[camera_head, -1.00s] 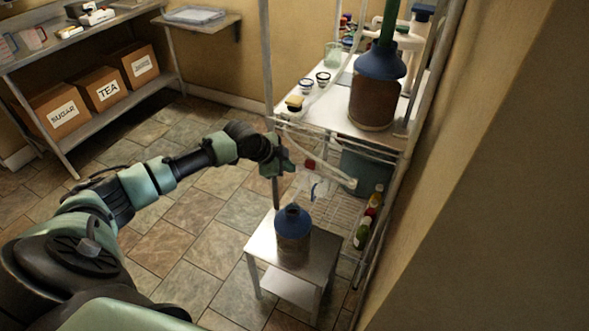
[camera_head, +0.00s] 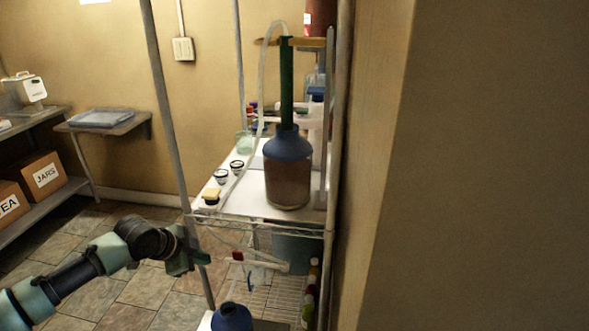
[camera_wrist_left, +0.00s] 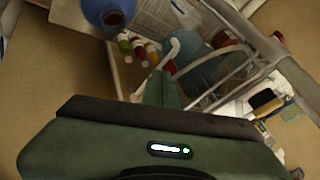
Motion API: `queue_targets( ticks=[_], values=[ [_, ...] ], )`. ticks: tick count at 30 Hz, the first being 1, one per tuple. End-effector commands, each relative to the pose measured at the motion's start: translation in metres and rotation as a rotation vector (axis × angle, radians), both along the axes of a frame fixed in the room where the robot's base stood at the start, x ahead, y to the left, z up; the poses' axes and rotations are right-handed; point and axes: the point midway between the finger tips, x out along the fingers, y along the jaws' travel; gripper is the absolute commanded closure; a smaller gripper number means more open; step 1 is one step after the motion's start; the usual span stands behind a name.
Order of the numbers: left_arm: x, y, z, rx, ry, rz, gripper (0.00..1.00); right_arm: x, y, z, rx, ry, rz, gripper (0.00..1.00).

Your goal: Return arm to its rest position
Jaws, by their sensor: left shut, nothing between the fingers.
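My left arm comes in from the lower left in the head view. Its gripper (camera_head: 198,258) is beside the front post of the wire rack, below the upper shelf's level. The fingers are shut and hold nothing. In the left wrist view the closed fingers (camera_wrist_left: 163,88) point toward the rack's lower shelf. A thin clear hose with a red clip (camera_head: 238,257) hangs down close to the right of the gripper. My right gripper is in neither view.
A large blue-topped jug (camera_head: 288,185) stands on the rack's upper shelf (camera_head: 240,207). A second blue-topped jug (camera_head: 231,317) stands below. Bottles (camera_head: 311,290) sit on the lower shelf. A wall (camera_head: 480,170) closes off the right. The floor at left is clear.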

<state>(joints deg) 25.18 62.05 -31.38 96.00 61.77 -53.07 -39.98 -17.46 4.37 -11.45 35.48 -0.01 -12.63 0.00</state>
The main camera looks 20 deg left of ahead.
Motion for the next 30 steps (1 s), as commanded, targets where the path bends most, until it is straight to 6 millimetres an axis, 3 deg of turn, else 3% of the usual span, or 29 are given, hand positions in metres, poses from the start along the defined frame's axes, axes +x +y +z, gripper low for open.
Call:
queue_targets(
  ticks=[4,8,12,15,21,30],
  values=[
    [-0.009,-0.020,-0.015,-0.014,0.025,-0.015,1.00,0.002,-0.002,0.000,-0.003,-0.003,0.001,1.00],
    [-0.042,-0.076,-0.052,-0.047,0.089,-0.040,1.00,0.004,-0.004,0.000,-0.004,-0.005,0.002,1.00],
    [-0.105,-0.155,-0.092,-0.115,0.171,-0.014,1.00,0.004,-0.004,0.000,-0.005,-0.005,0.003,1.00],
    [-0.155,-0.194,-0.104,-0.169,0.221,0.084,1.00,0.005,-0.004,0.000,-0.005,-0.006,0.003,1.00],
    [-0.216,-0.212,-0.103,-0.228,0.276,0.316,1.00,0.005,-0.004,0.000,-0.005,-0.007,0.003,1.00],
    [-0.281,-0.198,-0.095,-0.261,0.340,0.642,1.00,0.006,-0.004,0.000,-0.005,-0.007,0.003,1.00]
  ],
)
